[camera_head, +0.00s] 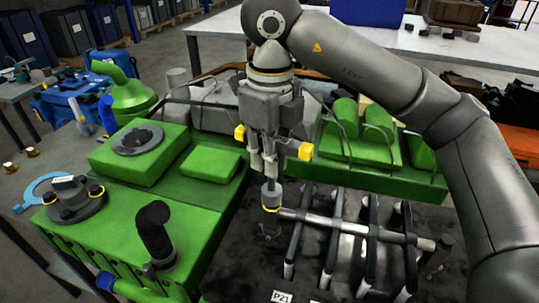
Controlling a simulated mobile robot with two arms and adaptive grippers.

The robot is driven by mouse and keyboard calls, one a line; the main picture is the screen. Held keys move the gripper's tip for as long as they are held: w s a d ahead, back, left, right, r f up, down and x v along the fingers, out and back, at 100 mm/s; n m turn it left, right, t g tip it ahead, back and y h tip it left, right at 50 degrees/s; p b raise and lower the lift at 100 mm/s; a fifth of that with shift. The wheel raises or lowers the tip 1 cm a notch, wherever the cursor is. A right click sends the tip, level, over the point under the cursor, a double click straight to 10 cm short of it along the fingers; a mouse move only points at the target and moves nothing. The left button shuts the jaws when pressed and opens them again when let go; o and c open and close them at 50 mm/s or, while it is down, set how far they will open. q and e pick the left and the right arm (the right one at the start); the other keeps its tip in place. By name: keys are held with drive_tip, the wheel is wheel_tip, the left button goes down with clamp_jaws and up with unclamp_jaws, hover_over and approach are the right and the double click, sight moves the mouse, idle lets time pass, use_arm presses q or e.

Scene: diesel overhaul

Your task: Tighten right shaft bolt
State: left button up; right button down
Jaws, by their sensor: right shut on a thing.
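My right gripper (263,170) points down at the middle of the view, shut on a grey cylindrical tool (272,192) with a yellow ring near its lower end. The tool stands about upright over the left end of a silver shaft (345,227). The shaft lies across the dark engine bay and carries several black rocker-like arms (332,235). A bolt-like part (270,228) shows just under the tool; I cannot tell whether they touch. A dark fitting (442,243) is at the shaft's right end, beside my arm. My left gripper is not in view.
The green engine housing (190,225) stands left of the bay, with an upright black pipe (155,232) and a round flange (75,203). Green covers (345,150) rise behind the shaft. A white table (420,50) is at the back. A label P21 (282,297) is at the front.

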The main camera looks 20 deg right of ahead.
drive_tip(key=n, duration=0.3)
drive_tip(key=shift+a, duration=0.1)
drive_tip(key=n, duration=0.4)
drive_tip(key=shift+a, duration=0.1)
drive_tip(key=shift+n, duration=0.4)
drive_tip(key=shift+d, duration=0.2)
drive_tip(key=shift+f, duration=0.1)
idle(0.3)
